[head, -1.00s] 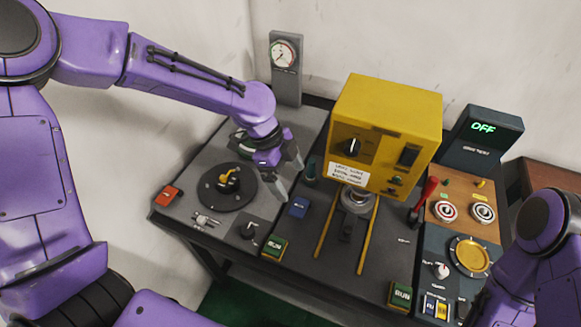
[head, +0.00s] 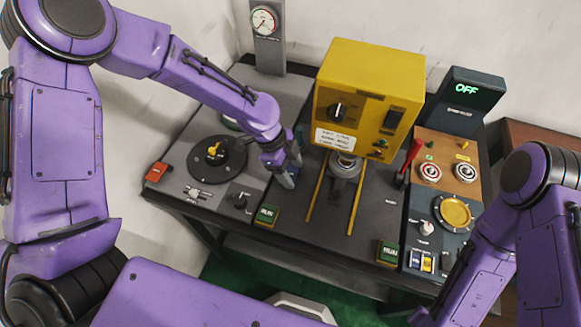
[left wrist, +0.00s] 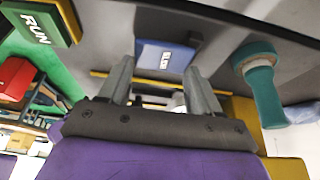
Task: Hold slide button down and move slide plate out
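The blue slide button (left wrist: 165,58), with white lettering, shows in the left wrist view between and just beyond my fingertips. My left gripper (head: 286,178) is open, with its fingers apart and nothing between them. In the head view it points down over the button's place and mostly hides it. I cannot tell whether the fingers touch the button or whether it is pressed. The dark slide plate (head: 343,190) lies between two yellow rails in front of the yellow machine (head: 370,85). My right gripper is out of view; only its arm shows at lower right.
A teal post (left wrist: 263,85) stands close beside my left gripper. A red lever (head: 411,160) stands right of the rails. A round black dial plate (head: 217,160) is left of the gripper.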

